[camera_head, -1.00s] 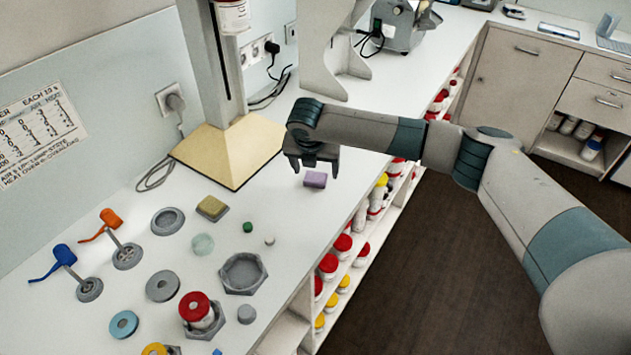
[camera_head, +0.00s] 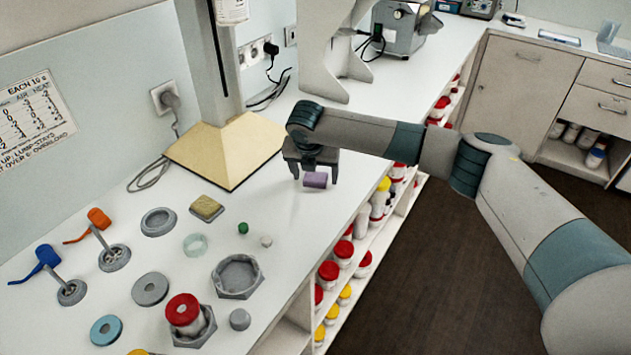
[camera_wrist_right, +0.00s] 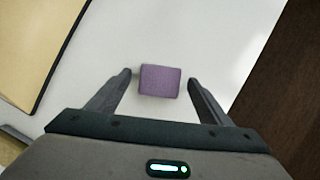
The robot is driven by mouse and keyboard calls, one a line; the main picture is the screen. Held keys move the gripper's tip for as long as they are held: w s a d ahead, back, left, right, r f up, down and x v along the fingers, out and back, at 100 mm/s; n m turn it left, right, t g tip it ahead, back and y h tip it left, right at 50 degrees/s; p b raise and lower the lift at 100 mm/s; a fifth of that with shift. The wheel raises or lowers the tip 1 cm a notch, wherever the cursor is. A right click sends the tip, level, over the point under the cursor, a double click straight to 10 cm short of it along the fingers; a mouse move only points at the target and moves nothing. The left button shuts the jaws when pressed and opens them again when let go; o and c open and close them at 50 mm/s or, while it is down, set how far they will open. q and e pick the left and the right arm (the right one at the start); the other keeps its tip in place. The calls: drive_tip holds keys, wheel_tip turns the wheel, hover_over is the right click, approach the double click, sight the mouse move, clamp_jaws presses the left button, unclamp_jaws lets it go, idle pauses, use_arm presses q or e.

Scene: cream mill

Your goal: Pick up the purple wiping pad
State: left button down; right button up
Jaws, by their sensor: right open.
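The purple wiping pad (camera_head: 315,180) is a small block lying on the white counter, near its front edge. My right gripper (camera_head: 314,178) is directly above and around it, pointing down, with its jaws open. In the right wrist view the pad (camera_wrist_right: 160,80) sits between the two open fingertips (camera_wrist_right: 160,74), with a gap on each side. Neither finger visibly touches it. My left gripper is not in view.
A beige-based stand (camera_head: 225,150) is left of the gripper. Shelves of jars (camera_head: 345,250) lie below the counter edge. Counter around the pad is clear.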

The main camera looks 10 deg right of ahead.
sight(317, 178)
drive_tip(key=c, duration=1.2)
drive_tip(key=shift+r+p, duration=0.7)
drive_tip(key=shift+p, duration=0.15)
drive_tip(key=r+p, duration=0.3)
drive_tip(key=p, duration=0.1)
drive_tip(key=shift+d+r, duration=0.35)
drive_tip(key=s+d+r+p, duration=0.2)
drive_tip(key=d+r+p, duration=0.3)
drive_tip(key=d+p, duration=0.5)
drive_tip(key=shift+s+d+r, duration=0.15)
drive_tip(key=shift+d+r, duration=0.25)
